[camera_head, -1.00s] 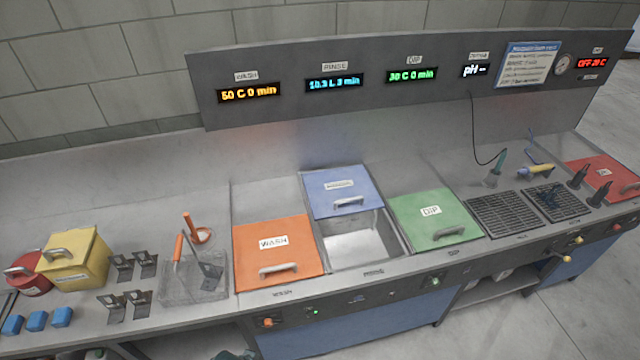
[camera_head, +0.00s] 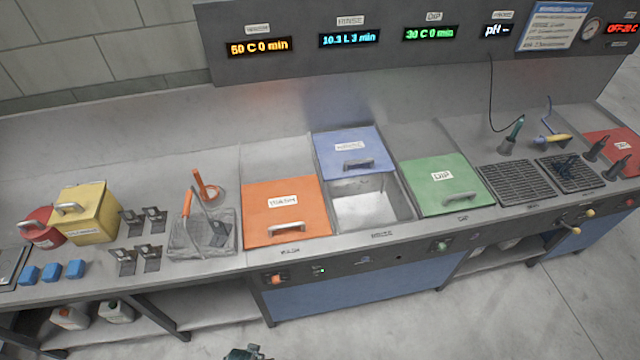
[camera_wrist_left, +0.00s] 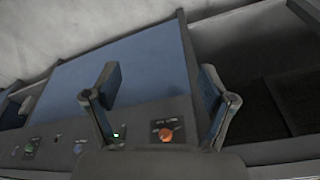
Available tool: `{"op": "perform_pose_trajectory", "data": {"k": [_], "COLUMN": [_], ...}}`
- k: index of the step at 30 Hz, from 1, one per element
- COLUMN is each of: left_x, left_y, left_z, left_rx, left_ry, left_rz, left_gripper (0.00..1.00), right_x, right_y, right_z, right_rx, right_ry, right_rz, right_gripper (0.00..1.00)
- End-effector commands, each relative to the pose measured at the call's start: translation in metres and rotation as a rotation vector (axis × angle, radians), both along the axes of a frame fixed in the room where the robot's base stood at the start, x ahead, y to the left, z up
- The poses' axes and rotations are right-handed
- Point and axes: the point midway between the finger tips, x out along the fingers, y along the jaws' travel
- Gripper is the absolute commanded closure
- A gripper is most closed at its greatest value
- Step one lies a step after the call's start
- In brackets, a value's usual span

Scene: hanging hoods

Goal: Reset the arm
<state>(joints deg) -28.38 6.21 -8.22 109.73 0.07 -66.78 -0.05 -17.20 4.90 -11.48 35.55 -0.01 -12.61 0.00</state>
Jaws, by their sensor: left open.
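My left gripper (camera_wrist_left: 160,95) is open and empty in the left wrist view. Its two fingers are spread in front of the bench's front panel, with an orange knob (camera_wrist_left: 166,134) and a small green light (camera_wrist_left: 117,134) visible between them. A dark piece, likely part of my own arm, shows at the bottom edge of the head view; I cannot tell which part. My right gripper is not in view.
The bench holds an orange lid (camera_head: 286,210), a blue lid (camera_head: 348,140) behind an open basin (camera_head: 372,208), and a green lid (camera_head: 443,172). A wire basket (camera_head: 190,245), yellow box (camera_head: 82,220) and blue blocks (camera_head: 52,271) stand left. Floor in front is clear.

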Motion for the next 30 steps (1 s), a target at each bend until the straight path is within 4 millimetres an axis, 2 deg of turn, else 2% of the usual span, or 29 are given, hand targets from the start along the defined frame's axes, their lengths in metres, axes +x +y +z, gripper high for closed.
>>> {"op": "perform_pose_trajectory", "data": {"k": [1,5,6,9,13,16,20,24,30], "left_x": [-0.006,-0.033,-0.045,-0.084,-0.138,-0.171,-0.198,-0.206,-0.206], "left_y": [0.001,0.005,0.007,0.012,0.021,0.028,0.033,0.035,0.035], "left_z": [-0.032,-0.118,-0.145,-0.205,-0.260,-0.284,-0.297,-0.300,-0.299], "left_rx": [0.002,0.006,0.007,0.010,0.015,0.018,0.020,0.020,0.020], "left_ry": [0.019,0.054,0.065,0.094,0.125,0.141,0.153,0.154,0.155], "left_rz": [-0.002,-0.008,-0.010,-0.016,-0.024,-0.028,-0.031,-0.033,-0.032], "left_gripper": [0.17,0.17,0.17,0.17,0.17,0.17,0.17,0.17,0.17], "right_x": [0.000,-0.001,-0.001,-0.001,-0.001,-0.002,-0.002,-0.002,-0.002], "right_y": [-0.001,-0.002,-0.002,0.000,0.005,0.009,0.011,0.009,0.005], "right_z": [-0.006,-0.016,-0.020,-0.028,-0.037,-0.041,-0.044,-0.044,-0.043], "right_rx": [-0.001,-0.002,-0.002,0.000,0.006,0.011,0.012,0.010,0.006], "right_ry": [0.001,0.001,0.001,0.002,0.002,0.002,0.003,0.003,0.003], "right_rz": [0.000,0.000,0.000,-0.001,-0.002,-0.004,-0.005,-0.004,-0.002], "right_gripper": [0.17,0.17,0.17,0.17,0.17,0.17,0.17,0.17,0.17]}}
